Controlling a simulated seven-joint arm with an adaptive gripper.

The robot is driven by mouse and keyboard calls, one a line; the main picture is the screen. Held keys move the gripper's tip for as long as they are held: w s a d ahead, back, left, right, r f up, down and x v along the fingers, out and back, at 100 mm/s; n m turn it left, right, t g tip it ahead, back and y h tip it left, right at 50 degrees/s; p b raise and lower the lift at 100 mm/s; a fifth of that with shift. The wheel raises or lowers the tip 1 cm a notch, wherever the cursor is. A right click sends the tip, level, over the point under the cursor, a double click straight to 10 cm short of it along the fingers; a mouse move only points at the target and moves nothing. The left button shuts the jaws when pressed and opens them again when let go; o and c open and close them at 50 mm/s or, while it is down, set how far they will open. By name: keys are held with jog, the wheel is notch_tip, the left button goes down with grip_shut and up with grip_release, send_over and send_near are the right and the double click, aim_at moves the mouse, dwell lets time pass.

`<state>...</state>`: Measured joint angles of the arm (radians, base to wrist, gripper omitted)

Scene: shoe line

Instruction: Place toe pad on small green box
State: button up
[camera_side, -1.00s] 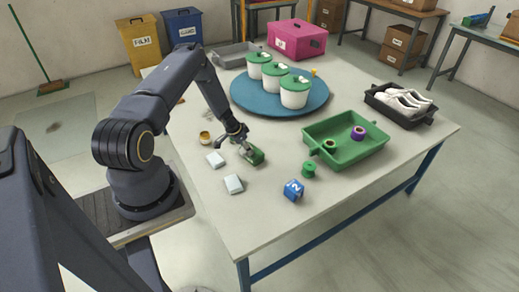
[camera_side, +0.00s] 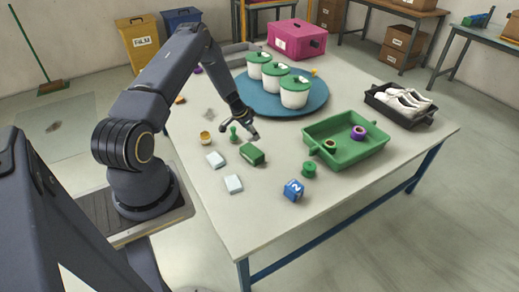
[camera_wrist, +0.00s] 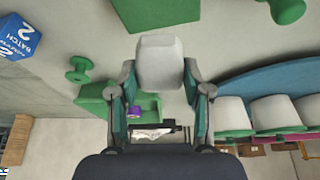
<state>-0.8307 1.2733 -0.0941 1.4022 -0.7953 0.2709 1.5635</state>
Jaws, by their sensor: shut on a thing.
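In the wrist view a pale grey-white, rounded pad (camera_wrist: 160,62), which looks like the toe pad, is between the fingers of my gripper (camera_wrist: 160,85). My gripper is shut on it. In the side view my gripper (camera_side: 238,128) is over the table, just behind the small green box (camera_side: 251,154). I cannot make out the pad clearly there. The green box lies on the table, and nothing shows on its top. It also shows at the top edge of the wrist view (camera_wrist: 148,14), apart from the pad.
Two white blocks (camera_side: 215,160) (camera_side: 233,184) lie left of the box. A green spool (camera_side: 309,170), a blue cube (camera_side: 293,190) and a green tray (camera_side: 345,156) are to the right. The blue turntable (camera_side: 245,96) with white cups is behind.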

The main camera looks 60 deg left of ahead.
aim_at(256, 149)
notch_tip(256, 149, down, 7)
jog(key=shift+r, duration=0.15)
dwell(0.4)
jog(key=o, duration=0.9)
jog(key=shift+o, duration=0.2)
